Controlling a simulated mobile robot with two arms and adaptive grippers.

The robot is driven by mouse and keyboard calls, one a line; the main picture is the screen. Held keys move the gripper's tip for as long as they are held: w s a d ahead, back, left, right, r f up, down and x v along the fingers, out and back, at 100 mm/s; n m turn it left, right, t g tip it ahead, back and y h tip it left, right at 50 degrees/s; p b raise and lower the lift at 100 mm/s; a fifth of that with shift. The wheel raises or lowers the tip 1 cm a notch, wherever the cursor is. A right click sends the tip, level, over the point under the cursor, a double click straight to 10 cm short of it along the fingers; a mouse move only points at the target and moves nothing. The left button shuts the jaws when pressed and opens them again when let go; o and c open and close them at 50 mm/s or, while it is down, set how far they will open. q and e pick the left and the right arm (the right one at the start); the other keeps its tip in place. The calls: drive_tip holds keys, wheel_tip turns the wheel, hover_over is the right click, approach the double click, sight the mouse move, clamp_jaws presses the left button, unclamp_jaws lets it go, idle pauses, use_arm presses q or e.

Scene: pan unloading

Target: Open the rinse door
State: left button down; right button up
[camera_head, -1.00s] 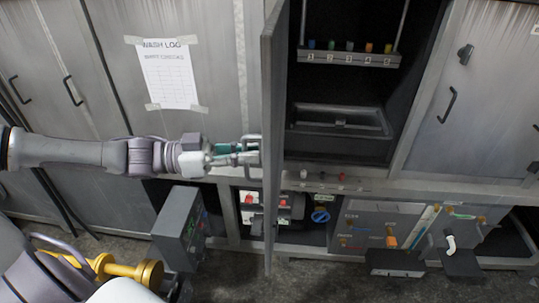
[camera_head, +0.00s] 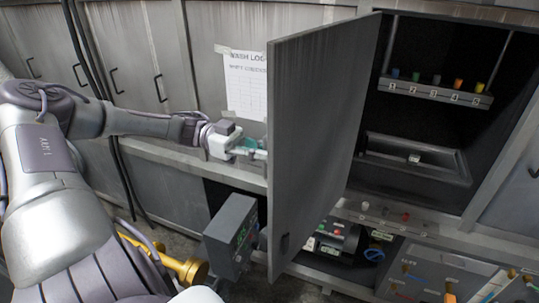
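The rinse door (camera_head: 318,140) is a tall grey metal panel. It stands wide open, swung to the left of the dark rinse compartment (camera_head: 480,150), with one broad face toward me. My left gripper (camera_head: 256,151) is at the door's left edge, reaching toward its far face. Its fingertips are partly hidden by the door or too small to make out. My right gripper is not in view.
Inside the compartment are a numbered rack (camera_head: 435,93) with several coloured pieces and a shallow metal basin (camera_head: 415,160). A grey control box (camera_head: 230,236) stands below my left arm. A wash log sheet (camera_head: 246,85) is taped to the panel behind.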

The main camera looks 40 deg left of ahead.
use_arm(q)
drive_tip(key=c, duration=1.2)
unclamp_jaws()
drive_tip(key=shift+a, duration=0.1)
drive_tip(key=v, duration=1.2)
drive_tip(key=shift+f, duration=0.1)
